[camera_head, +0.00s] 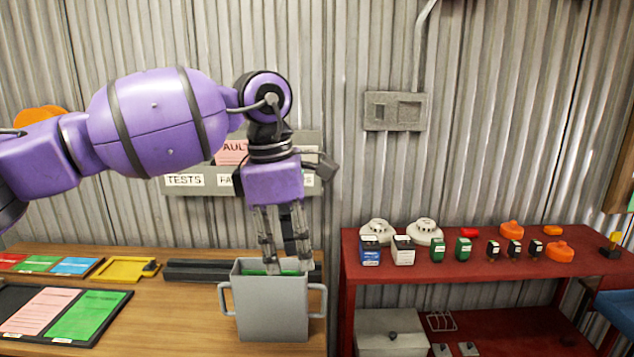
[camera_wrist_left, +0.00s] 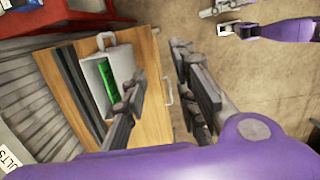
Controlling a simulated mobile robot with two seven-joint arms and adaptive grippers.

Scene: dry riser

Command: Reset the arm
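My left arm reaches in from the left in the head view, with the purple wrist above a grey two-handled bin (camera_head: 270,310). My left gripper (camera_head: 288,266) points down, its fingertips at the bin's mouth. In the left wrist view the two fingers of this gripper (camera_wrist_left: 165,85) stand apart with nothing held between them. Something green (camera_wrist_left: 110,80) lies inside the bin, beside the near finger in that view. A purple arm, probably my right one, shows at the top right of the left wrist view; its gripper (camera_wrist_left: 238,29) is too small to read.
The wooden bench (camera_head: 180,320) holds a black tray (camera_head: 125,300) with pink and green cards, a yellow item (camera_head: 125,269) and a dark block (camera_head: 200,270). A red shelf (camera_head: 420,276) with detectors and small boxes stands right. A labelled wall rack (camera_head: 205,188) is behind the wrist.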

